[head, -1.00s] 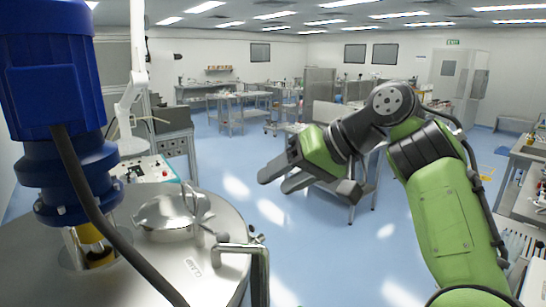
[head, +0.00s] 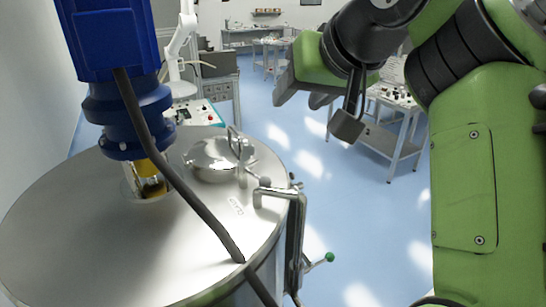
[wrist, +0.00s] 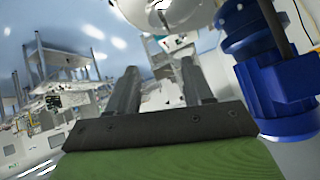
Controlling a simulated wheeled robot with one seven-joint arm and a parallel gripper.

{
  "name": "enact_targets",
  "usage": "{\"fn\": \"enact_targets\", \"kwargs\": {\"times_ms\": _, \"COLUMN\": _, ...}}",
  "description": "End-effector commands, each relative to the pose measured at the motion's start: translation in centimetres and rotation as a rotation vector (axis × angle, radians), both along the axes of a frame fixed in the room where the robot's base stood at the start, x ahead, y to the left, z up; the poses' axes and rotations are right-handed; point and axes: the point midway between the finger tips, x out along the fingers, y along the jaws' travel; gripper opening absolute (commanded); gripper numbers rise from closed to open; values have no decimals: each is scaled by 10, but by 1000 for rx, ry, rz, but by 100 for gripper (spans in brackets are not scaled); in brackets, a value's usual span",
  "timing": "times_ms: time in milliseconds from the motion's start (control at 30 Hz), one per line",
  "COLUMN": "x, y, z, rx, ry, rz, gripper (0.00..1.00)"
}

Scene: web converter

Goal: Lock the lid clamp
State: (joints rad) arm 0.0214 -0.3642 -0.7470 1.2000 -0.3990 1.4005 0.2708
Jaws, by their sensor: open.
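In the head view, a small domed metal lid (head: 212,160) sits on top of a large steel tank (head: 80,245). A metal clamp (head: 243,165) with a rounded knob stands at the lid's right side. Whether the clamp is locked cannot be told at this size. My gripper (head: 298,95) is open and empty, in the air right of and above the lid, well apart from it. The wrist view shows its two dark fingers (wrist: 160,68) spread with nothing between them.
A blue motor (head: 110,50) with a hanging black cable (head: 165,165) stands left of the lid. A bent metal pipe (head: 296,225) and a green-knobbed lever (head: 328,257) are at the tank's right edge. Blue floor (head: 345,195) is open right of the tank.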

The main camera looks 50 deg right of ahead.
Motion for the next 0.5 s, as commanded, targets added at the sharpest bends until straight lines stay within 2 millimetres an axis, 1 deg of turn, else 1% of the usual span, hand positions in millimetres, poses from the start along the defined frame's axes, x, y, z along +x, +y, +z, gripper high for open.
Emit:
{"fn": "enact_targets", "kwargs": {"times_ms": 67, "x": 17, "y": 1, "z": 1, "rx": -94, "ry": 81, "rz": 11, "gripper": 51}}
{"fn": "enact_targets", "kwargs": {"times_ms": 133, "x": 34, "y": -1, "z": -8, "rx": -156, "ry": 150, "rz": 44, "gripper": 51}}
{"fn": "enact_targets", "kwargs": {"times_ms": 200, "x": 49, "y": -8, "z": -21, "rx": -193, "ry": 218, "rz": 88, "gripper": 51}}
{"fn": "enact_targets", "kwargs": {"times_ms": 267, "x": 60, "y": -16, "z": -36, "rx": -204, "ry": 267, "rz": 131, "gripper": 51}}
{"fn": "enact_targets", "kwargs": {"times_ms": 300, "x": 65, "y": -23, "z": -47, "rx": -203, "ry": 293, "rz": 161, "gripper": 51}}
{"fn": "enact_targets", "kwargs": {"times_ms": 400, "x": 71, "y": -40, "z": -75, "rx": -172, "ry": 333, "rz": 242, "gripper": 51}}
{"fn": "enact_targets", "kwargs": {"times_ms": 500, "x": 67, "y": -55, "z": -102, "rx": -115, "ry": 323, "rz": 325, "gripper": 51}}
